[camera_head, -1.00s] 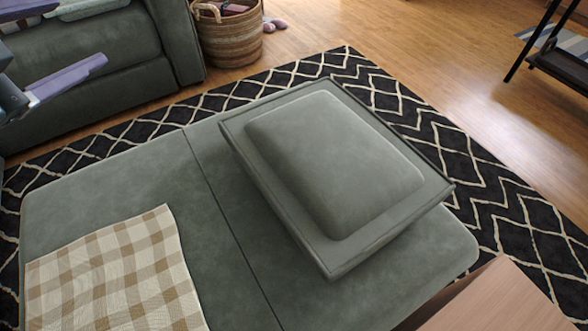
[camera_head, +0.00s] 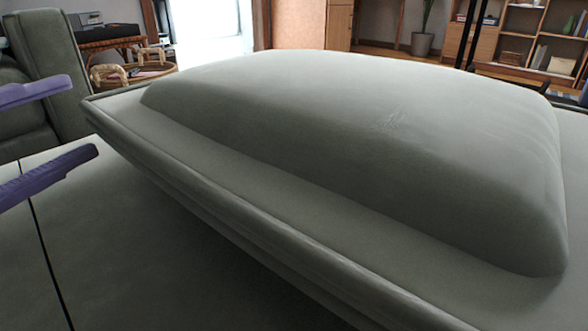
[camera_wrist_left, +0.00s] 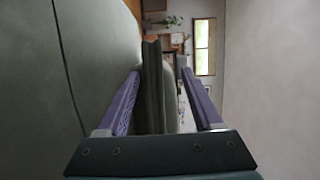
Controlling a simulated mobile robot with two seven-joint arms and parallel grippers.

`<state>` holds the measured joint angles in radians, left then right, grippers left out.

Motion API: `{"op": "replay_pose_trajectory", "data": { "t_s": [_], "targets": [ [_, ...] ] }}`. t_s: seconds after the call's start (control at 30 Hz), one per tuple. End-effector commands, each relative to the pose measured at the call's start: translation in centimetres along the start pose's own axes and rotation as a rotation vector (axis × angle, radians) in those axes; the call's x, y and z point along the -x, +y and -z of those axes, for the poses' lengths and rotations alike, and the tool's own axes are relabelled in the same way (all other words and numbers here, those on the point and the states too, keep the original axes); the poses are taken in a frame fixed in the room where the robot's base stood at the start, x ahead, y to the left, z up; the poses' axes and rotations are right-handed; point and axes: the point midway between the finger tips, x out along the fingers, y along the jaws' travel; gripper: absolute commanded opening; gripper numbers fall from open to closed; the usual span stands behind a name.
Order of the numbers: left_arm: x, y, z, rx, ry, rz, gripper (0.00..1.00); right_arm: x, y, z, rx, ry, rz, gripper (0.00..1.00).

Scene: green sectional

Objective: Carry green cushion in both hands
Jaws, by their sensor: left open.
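The green cushion (camera_head: 330,120) fills most of the head view. It has a raised padded middle and a flat piped border, and lies on the green seat (camera_head: 85,245) of the sectional. My left gripper (camera_head: 85,118) is open at the cushion's left corner in the head view, one purple finger above the border's level and one below. In the left wrist view the cushion's edge (camera_wrist_left: 152,90) stands between the two open fingers (camera_wrist_left: 161,72). I cannot tell whether either finger touches it. My right gripper is out of view.
A green sofa arm (camera_head: 50,60) stands at the left, with a woven basket (camera_head: 130,72) behind it. A wooden shelf (camera_head: 545,45) and a potted plant (camera_head: 423,40) are far back. A dark seam runs along the seat at lower left.

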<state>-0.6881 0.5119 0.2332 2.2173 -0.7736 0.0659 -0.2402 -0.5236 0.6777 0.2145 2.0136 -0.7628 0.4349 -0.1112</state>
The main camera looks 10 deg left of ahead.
Motion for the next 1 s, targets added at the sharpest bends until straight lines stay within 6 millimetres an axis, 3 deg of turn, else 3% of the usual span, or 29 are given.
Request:
{"op": "replay_pose_trajectory", "data": {
  "t_s": [0.03, 0.1, 0.57, 1.0],
  "targets": [
    [0.0, 1.2, 0.1, -0.01, 0.01, 0.0, 0.68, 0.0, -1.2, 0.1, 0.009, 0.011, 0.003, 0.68],
    [0.0, 1.4, 0.2, -0.018, 0.017, 0.0, 0.68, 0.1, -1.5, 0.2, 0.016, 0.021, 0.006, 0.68],
    [-0.6, 0.9, 0.2, -0.017, 0.018, 0.002, 0.68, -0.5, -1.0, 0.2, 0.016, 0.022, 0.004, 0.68],
    [-7.0, 0.8, 0.3, -0.018, 0.017, 0.005, 0.68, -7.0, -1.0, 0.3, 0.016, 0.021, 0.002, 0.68]
  ]
}}
